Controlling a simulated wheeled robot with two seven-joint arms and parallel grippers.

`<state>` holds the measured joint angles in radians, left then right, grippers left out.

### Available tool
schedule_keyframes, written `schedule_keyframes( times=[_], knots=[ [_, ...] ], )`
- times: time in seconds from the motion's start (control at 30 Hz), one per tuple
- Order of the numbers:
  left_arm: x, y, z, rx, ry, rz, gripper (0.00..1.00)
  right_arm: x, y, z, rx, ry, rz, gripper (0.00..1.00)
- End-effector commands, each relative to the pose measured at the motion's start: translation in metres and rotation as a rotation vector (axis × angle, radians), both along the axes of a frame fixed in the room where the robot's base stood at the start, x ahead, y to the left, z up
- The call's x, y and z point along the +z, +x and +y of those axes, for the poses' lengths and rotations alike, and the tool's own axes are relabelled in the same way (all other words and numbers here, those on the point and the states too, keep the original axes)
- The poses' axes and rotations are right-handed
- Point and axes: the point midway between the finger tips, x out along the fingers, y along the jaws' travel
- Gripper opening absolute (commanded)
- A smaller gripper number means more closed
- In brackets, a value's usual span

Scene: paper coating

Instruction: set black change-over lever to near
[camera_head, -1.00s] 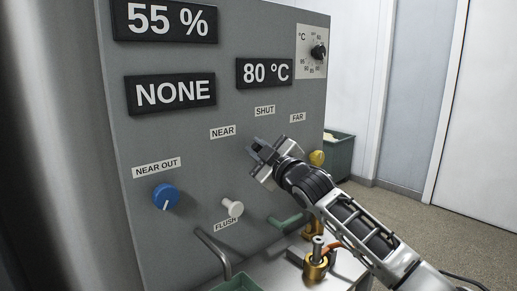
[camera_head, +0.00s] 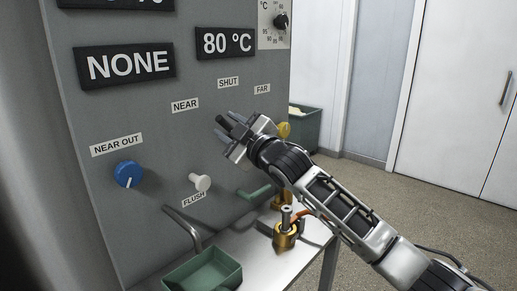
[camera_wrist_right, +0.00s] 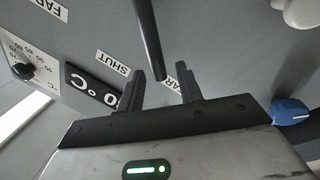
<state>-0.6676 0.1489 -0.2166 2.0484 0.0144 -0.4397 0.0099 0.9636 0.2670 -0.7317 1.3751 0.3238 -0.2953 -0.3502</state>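The black change-over lever (camera_wrist_right: 148,40) is a dark rod in the right wrist view. It reaches down from the top edge, and its end lies between my two right fingers as seen there. Gaps show on both sides of it. My right gripper (camera_wrist_right: 160,88) is open. In the head view my right gripper (camera_head: 227,127) is in front of the grey panel, below the NEAR label (camera_head: 185,105) and SHUT label (camera_head: 228,82). The FAR label (camera_head: 262,89) is to their right. A dark end (camera_head: 223,122) shows between the fingers; the lever's base is hidden. My left gripper is not in view.
A blue knob (camera_head: 128,174) and a white knob (camera_head: 202,183) sit lower left on the panel. A yellow knob (camera_head: 284,130) is behind my right wrist. Below are a brass fitting (camera_head: 287,235) and a green tray (camera_head: 205,272).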

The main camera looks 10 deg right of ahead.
Motion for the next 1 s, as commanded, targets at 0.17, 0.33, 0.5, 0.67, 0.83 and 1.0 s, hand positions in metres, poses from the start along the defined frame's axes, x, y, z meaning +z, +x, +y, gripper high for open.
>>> schedule_keyframes(
  times=[0.17, 0.33, 0.5, 0.67, 0.83, 1.0],
  knots=[
    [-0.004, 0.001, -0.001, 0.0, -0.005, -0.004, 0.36, -0.009, -0.033, -0.021, -0.002, -0.002, -0.001, 0.36],
    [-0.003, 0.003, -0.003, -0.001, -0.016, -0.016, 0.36, -0.014, -0.065, -0.04, 0.0, -0.003, 0.0, 0.36],
    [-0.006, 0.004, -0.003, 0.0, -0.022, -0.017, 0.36, -0.018, -0.091, -0.056, -0.001, -0.004, 0.0, 0.36],
    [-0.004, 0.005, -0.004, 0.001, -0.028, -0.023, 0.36, -0.019, -0.103, -0.064, -0.001, -0.003, 0.001, 0.36],
    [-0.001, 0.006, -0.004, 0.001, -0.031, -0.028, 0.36, -0.019, -0.107, -0.065, 0.0, -0.002, 0.0, 0.36],
    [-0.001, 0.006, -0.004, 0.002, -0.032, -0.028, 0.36, -0.018, -0.107, -0.065, 0.0, -0.002, 0.0, 0.36]
  ],
)
